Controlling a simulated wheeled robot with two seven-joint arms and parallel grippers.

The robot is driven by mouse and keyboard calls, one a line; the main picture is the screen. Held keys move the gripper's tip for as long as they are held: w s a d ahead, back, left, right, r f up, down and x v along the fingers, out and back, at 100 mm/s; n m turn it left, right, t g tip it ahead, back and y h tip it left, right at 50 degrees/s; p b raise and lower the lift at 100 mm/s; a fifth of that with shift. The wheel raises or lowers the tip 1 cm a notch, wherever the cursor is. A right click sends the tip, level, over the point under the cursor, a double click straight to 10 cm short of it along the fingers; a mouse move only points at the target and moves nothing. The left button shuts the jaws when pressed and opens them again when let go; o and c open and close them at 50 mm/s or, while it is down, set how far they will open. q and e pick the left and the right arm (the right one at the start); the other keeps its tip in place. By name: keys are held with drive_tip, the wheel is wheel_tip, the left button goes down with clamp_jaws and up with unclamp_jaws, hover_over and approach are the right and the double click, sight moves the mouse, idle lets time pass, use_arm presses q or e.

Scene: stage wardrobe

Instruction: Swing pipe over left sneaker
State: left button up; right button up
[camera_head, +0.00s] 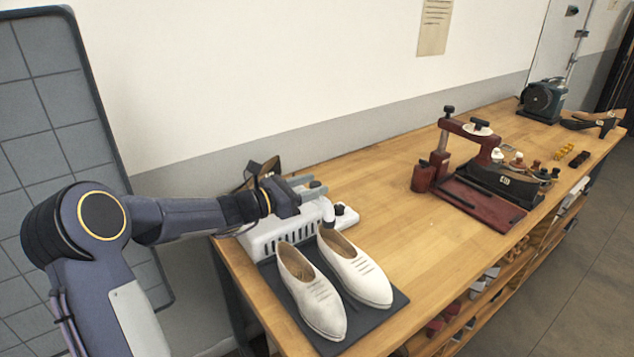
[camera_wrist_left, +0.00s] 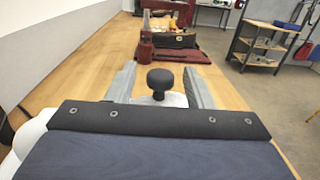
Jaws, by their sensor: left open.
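Two white shoes stand side by side on a dark mat (camera_head: 375,323) at the near end of the bench. The left sneaker (camera_head: 318,300) and the right one (camera_head: 362,278) point toward the front, with openings toward the white vented unit (camera_head: 268,236). A short pale pipe (camera_head: 328,213) rises from this unit close behind the right shoe's opening. A black knob (camera_head: 340,209) shows beside it. My left gripper (camera_head: 312,188) is open above the unit. In the left wrist view, a black knob (camera_wrist_left: 160,80) stands between the open fingers, with gaps on both sides. My right gripper is out of view.
A green machine (camera_head: 543,100) sits at the far end. The wall runs behind the bench. The bench middle is clear.

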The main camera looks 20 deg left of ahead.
use_arm(q)
drive_tip(key=shift+x, duration=0.8)
clamp_jaws()
